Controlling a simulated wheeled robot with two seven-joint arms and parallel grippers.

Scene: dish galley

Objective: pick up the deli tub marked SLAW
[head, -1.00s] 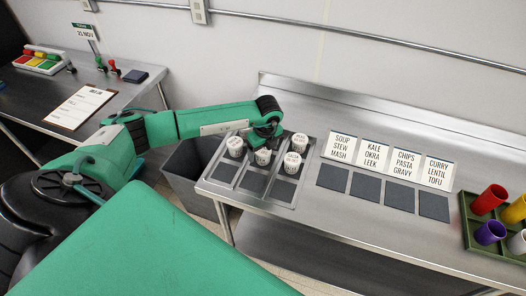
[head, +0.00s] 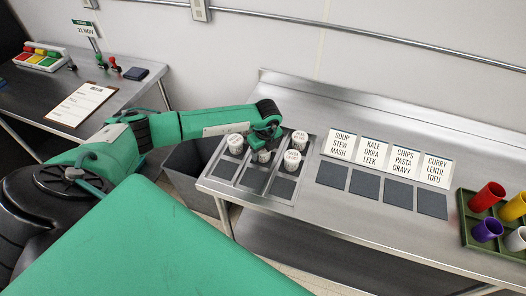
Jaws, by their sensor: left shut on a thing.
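Several white deli tubs stand in a grey sectioned tray at the left end of the steel counter. My left gripper (head: 264,143) is shut on one white tub (head: 264,156) in the middle of the group, partly hidden by the gripper. Other tubs stand at the left (head: 235,144), at the back right (head: 299,139) and at the front right (head: 292,160). Their print is too small to read, so I cannot tell which is marked SLAW. My right gripper is not in view.
The sectioned tray (head: 224,187) has bare dark pads in front. Cards reading SOUP STEW MASH (head: 342,145) and similar words stand behind dark pads (head: 398,193). A green crate (head: 470,234) of coloured cups is at the right. A grey bin (head: 186,174) stands left of the counter.

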